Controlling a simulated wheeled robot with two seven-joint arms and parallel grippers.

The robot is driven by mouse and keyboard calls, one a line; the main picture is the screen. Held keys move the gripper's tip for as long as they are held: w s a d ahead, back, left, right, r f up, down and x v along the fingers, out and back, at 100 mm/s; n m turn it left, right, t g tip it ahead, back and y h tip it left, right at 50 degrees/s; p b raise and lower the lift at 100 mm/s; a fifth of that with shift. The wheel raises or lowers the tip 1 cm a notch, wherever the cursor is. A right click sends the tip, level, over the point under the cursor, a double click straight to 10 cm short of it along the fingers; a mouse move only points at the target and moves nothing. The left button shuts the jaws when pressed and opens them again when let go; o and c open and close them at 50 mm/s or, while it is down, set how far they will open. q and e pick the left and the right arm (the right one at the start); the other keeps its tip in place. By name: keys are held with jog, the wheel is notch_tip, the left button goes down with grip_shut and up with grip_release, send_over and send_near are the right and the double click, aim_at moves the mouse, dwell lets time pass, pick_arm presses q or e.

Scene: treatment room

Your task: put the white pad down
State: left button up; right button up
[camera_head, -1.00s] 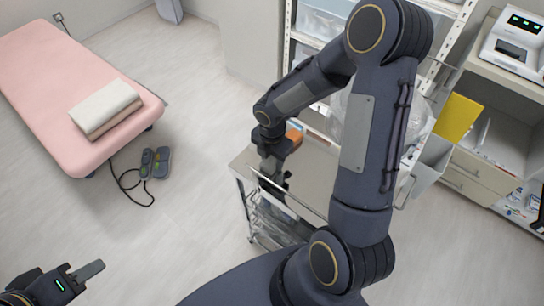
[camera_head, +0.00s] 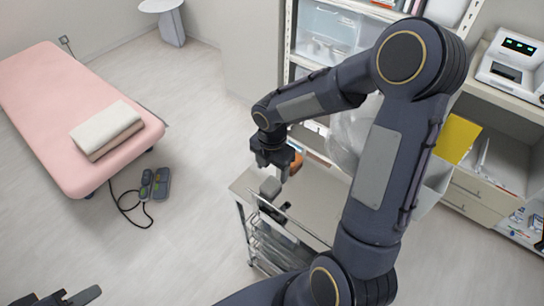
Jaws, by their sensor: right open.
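A small pale grey-white block, which looks like the pad (camera_head: 270,188), rests on the top of the metal cart (camera_head: 246,180) near its left side. My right gripper (camera_head: 273,172) is open just above it and appears clear of it. My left gripper (camera_head: 78,298) is partly in view at the bottom left, mostly cut off by the frame edge.
A dark object (camera_head: 280,210) lies on the cart by the pad. An orange item (camera_head: 297,163) is behind the gripper. Shelves (camera_head: 335,25) stand behind the cart.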

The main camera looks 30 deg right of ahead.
aim_at(272, 183)
jog(key=s+r+m+t+y, duration=0.2)
jog(key=s+r+m+t, duration=0.1)
jog(key=s+r+m, duration=0.8)
jog(key=s+a+r+m+t+y, duration=0.1)
jog(key=s+a+m, duration=0.1)
jog(key=m, duration=0.4)
jog(key=s+a+r+m+t, duration=0.1)
jog(key=s+a+r+m, duration=0.1)
jog(key=s+m, duration=0.2)
jog(key=m, duration=0.3)
jog(key=shift+t+y, duration=0.3)
jog(key=shift+y, duration=0.1)
jog(key=shift+a, duration=0.1)
